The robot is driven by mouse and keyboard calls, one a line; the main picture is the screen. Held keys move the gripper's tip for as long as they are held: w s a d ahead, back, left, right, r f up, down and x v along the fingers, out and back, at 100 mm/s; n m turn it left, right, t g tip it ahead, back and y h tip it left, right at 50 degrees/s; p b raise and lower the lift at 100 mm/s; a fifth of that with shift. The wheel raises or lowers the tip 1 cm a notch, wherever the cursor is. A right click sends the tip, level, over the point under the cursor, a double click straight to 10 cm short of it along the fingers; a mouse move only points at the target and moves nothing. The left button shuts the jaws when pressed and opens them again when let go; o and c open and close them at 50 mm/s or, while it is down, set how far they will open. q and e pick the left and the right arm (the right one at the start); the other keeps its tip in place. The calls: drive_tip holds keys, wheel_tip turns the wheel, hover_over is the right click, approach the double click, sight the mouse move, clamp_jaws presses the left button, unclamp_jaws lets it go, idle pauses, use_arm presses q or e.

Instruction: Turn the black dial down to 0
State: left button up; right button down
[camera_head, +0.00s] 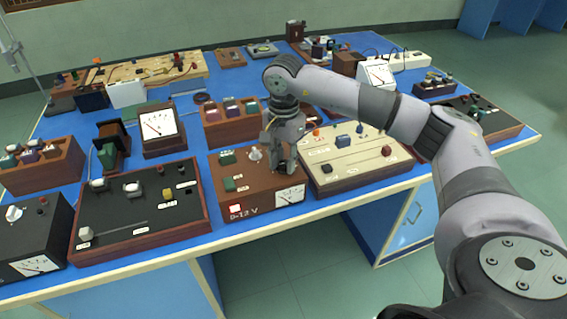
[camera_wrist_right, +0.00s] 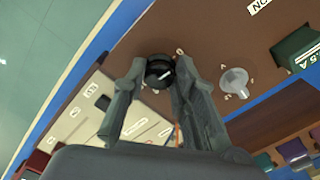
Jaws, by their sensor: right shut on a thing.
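The black dial (camera_wrist_right: 157,72) sits on the top panel of a brown power supply box (camera_head: 262,186) marked 0-12 V, which also shows in the wrist view (camera_wrist_right: 215,30). A small white pointer mark shows on the dial's face. My right gripper (camera_head: 284,168) is lowered onto the box. In the wrist view the right gripper's fingers (camera_wrist_right: 160,68) are shut on the dial, one on each side. My left gripper is in neither view.
A pale knob (camera_head: 255,155) and a green switch block (camera_head: 228,158) share the panel, with a meter (camera_head: 289,196) at its front right. A cream board (camera_head: 345,176) stands close on the right, a black-topped board (camera_head: 140,213) on the left.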

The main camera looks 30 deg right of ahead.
sight(284, 164)
drive_tip(key=shift+n, duration=0.5)
drive_tip(key=c, duration=1.3)
unclamp_jaws()
wheel_tip(284, 164, up, 12)
drive_tip(key=shift+f, duration=0.1)
